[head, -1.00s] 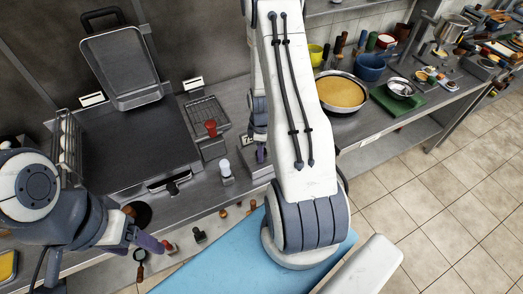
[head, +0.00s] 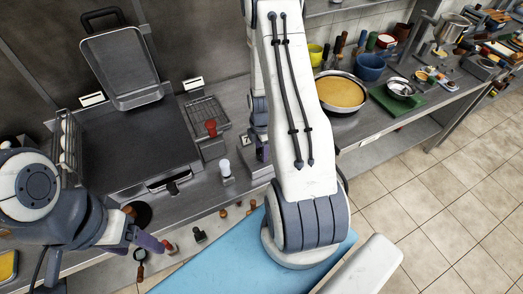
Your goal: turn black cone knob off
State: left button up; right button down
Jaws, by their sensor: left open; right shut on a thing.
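A black knob (head: 199,236), the likely black cone knob, stands out on the counter's front, right of a red knob (head: 171,247). Its exact shape and setting are too small to tell. My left gripper (head: 140,246) is open, left of the red knob, with a purple finger near it and apart from the black knob. My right gripper (head: 262,150) is at the counter, mostly hidden behind my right arm. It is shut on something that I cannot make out.
A griddle (head: 120,155) with a raised lid (head: 122,75) stands at the left. A red-handled basket fryer (head: 207,120) and a white knob (head: 225,167) are near the middle. Several brown knobs (head: 238,206) sit along the front. A blue mat (head: 225,265) lies below.

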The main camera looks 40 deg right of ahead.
jog(key=shift+s+a+f, duration=0.15)
jog(key=shift+s+f, duration=0.05)
jog(key=shift+s, duration=0.05)
dwell(0.4)
jog(key=c, duration=0.6)
grip_release()
jog(key=shift+o, duration=0.2)
jog(key=shift+w, duration=0.1)
jog(key=shift+w+r, duration=0.1)
jog(key=m, duration=0.6)
